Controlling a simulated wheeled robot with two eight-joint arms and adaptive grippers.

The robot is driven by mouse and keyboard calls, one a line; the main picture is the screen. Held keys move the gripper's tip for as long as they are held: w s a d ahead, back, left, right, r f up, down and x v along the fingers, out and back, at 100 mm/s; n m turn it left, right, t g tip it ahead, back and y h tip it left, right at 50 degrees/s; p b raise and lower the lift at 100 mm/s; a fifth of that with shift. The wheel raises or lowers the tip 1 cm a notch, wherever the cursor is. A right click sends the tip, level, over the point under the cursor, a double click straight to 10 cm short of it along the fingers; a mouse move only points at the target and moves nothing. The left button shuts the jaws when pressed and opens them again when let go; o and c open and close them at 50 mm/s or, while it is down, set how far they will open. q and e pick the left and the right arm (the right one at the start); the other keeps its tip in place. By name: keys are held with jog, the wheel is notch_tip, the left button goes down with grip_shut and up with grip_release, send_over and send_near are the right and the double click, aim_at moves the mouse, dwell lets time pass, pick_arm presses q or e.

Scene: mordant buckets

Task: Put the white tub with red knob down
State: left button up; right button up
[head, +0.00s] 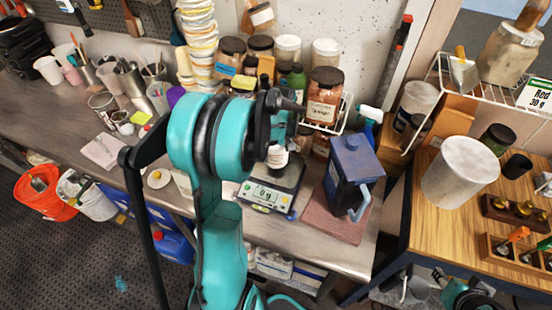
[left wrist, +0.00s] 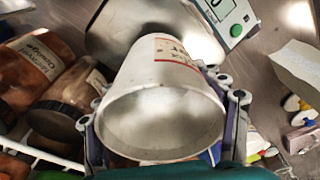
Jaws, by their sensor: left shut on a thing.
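In the left wrist view my left gripper (left wrist: 160,95) is shut around a white tub (left wrist: 160,125) with a red-edged label. The tub is tilted in that view, its broad pale end facing the camera. No red knob shows. In the head view my left arm partly hides the tub (head: 277,158), which is by the scale (head: 266,197). The scale's display reads 0 g, and its plate (left wrist: 145,20) shows beyond the tub in the wrist view. I cannot tell how high the tub is above the surface. My right gripper is not in view.
A blue box with a handle (head: 352,170) stands on a reddish board (head: 325,219) right of the scale. A labelled brown jar (head: 322,98) sits in a wire rack behind. Stacked tubs (head: 197,40) and several jars crowd the back. Bare metal bench shows along the front edge.

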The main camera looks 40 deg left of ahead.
pick_arm(q)
jog(key=shift+f, duration=1.55)
jog(key=shift+f+b, duration=0.1)
jog(key=shift+b, duration=0.25)
jog(key=o, duration=1.3)
notch_tip(320, 180, up, 12)
jog(key=d+p, duration=0.1)
jog(key=p, duration=0.2)
jog(key=s+d+r+m+t, duration=0.1)
jog(key=s+d+m+t, duration=0.1)
jog(key=s+d+m, duration=0.2)
jog(key=s+d+r+m+t+h, duration=0.1)
jog(key=s+d+m, duration=0.3)
jog(key=d, duration=0.6)
jog(key=s+d+r+m+t, duration=0.2)
jog(key=s+d+m+t, duration=0.1)
jog(key=d+m, duration=0.4)
jog(key=shift+s+d+t, duration=0.3)
jog(key=shift+s+t, duration=0.1)
jog(key=shift+s, duration=0.2)
